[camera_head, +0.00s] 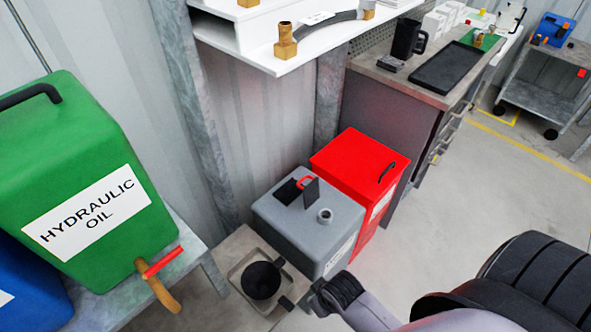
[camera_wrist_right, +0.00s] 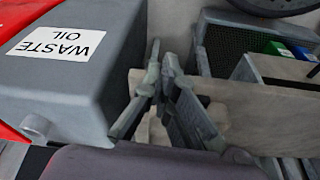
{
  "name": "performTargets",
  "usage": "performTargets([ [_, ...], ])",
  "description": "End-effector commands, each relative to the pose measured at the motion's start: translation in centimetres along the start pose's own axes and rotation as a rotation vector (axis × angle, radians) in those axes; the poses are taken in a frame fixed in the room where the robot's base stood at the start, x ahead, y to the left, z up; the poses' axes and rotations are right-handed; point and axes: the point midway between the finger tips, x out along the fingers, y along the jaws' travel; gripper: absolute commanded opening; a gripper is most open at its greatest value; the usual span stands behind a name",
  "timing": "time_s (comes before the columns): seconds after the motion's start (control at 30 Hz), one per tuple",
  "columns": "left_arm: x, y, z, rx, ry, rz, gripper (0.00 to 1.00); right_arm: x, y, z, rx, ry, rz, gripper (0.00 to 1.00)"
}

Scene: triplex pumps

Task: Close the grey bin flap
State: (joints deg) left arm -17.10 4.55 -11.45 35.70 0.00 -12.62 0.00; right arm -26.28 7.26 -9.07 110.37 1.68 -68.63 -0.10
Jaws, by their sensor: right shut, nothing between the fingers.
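The grey bin (camera_head: 313,225) stands on the floor beside the red bin. Its flap (camera_head: 311,192) stands upright beside a dark opening (camera_head: 287,191) in the lid, with a small red part (camera_head: 304,182) near it. In the right wrist view the grey bin (camera_wrist_right: 110,62) fills the left, with a WASTE OIL label (camera_wrist_right: 55,43); the flap cannot be made out there. My right gripper (camera_head: 288,303) is low in front of the bin, below its lid. Its fingers (camera_wrist_right: 163,62) are shut and empty. My left gripper is not in view.
The red bin (camera_head: 352,165) is right behind the grey one. A black funnel (camera_head: 262,281) sits in a tray at its left. A green hydraulic oil container (camera_head: 75,150) with a tap stands on a bench at left. A white shelf (camera_head: 290,60) overhangs behind.

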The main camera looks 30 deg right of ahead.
Motion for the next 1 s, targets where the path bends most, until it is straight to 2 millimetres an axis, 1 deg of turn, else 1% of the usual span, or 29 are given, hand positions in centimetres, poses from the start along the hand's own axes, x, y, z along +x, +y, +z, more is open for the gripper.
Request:
performTargets([
  [0.03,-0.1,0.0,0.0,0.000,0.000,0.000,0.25,-1.6,0.0,-1.3,-0.007,0.017,-0.004,0.00],
  [0.13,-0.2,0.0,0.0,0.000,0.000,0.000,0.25,-4.7,-0.2,-3.9,-0.033,0.045,-0.022,0.00],
  [0.2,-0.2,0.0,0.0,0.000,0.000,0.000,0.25,-6.6,-0.6,-6.3,-0.070,0.067,-0.046,0.00],
  [0.3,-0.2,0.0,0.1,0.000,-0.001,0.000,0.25,-7.4,-0.9,-8.7,-0.118,0.078,-0.073,0.00],
  [0.37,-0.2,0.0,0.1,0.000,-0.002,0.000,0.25,-7.6,-1.1,-10.1,-0.145,0.083,-0.087,0.00],
  [0.47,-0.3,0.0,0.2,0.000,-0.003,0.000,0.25,-7.5,-1.0,-12.5,-0.189,0.088,-0.104,0.00],
  [0.57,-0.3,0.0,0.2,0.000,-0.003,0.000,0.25,-7.2,-0.3,-15.3,-0.230,0.087,-0.115,0.00],
  [0.6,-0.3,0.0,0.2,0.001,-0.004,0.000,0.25,-7.1,0.1,-16.5,-0.244,0.086,-0.118,0.00],
  [0.67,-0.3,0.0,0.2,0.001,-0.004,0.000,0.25,-6.8,1.0,-18.4,-0.262,0.082,-0.118,0.00],
  [0.7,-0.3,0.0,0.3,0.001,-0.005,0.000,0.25,-6.7,1.8,-19.8,-0.271,0.078,-0.117,0.00],
  [0.77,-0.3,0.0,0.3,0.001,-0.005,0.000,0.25,-6.5,3.2,-21.7,-0.277,0.071,-0.113,0.00],
  [0.8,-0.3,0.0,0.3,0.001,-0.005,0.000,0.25,-6.5,4.2,-23.1,-0.277,0.069,-0.109,0.00],
  [0.87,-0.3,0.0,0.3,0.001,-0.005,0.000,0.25,-6.7,6.0,-25.0,-0.271,0.065,-0.102,0.00],
  [0.9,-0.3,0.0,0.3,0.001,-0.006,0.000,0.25,-6.9,7.3,-26.4,-0.263,0.063,-0.096,0.00],
  [0.97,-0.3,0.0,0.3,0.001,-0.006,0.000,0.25,-7.4,9.4,-28.3,-0.246,0.063,-0.085,0.00],
  [1.0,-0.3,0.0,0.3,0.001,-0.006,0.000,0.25,-7.9,10.8,-29.5,-0.231,0.064,-0.079,0.00],
])
